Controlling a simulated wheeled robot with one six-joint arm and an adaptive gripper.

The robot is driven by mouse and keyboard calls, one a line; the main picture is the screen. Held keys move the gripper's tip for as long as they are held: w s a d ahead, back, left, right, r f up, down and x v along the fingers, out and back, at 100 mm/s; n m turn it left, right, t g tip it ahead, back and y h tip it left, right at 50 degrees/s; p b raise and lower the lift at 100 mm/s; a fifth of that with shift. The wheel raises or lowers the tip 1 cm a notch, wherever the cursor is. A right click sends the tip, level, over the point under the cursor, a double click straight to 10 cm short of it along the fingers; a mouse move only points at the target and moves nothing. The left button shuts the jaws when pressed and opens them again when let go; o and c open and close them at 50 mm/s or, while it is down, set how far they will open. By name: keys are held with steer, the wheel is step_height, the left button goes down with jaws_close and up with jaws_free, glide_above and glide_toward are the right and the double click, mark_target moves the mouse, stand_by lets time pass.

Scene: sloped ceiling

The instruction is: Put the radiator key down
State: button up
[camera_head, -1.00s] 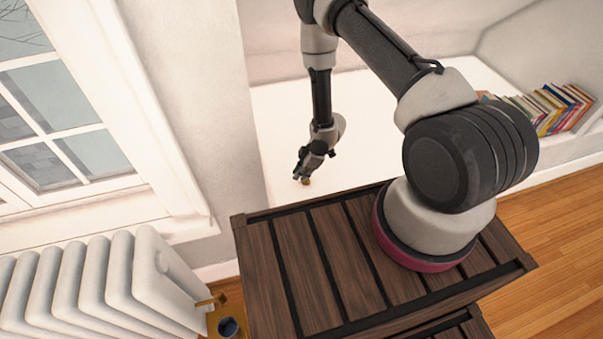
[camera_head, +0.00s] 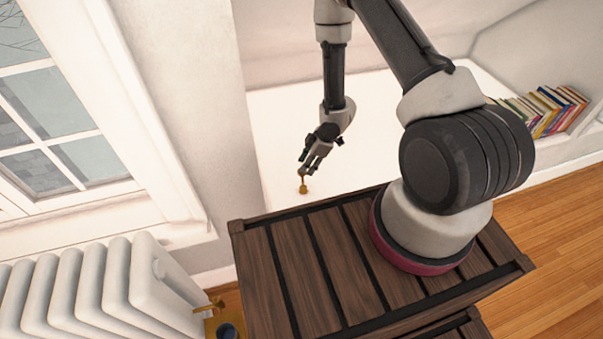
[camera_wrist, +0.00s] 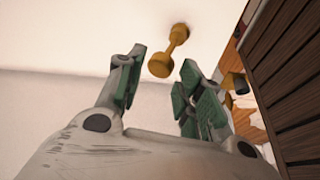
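The radiator key is a small brass-yellow, dumbbell-like piece (camera_wrist: 160,66) with a thin stem and a thick end at each side. In the head view the key (camera_head: 303,188) appears upright on the white ledge (camera_head: 275,130), just below my fingertips. My gripper (camera_head: 309,170) points down over it. In the wrist view my gripper (camera_wrist: 159,75) has its two green-padded fingers spread, with a clear gap. The key shows just beyond the fingertips, and neither finger visibly grips it. Exact clearance from the fingers cannot be told.
A dark slatted wooden top (camera_head: 325,265) stands in front of the ledge, under my arm's base. A white radiator (camera_head: 90,290) and window are at left, with brass fittings (camera_head: 217,318) beside the radiator. Books (camera_head: 540,108) line the far right. The ledge around the key is clear.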

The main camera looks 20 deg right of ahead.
steer(key=v, duration=0.3)
steer(key=shift+s+d+r, duration=0.1)
steer(key=shift+d+r, duration=0.05)
steer(key=shift+r, duration=0.2)
steer(key=shift+s, duration=0.1)
stand_by(0.8)
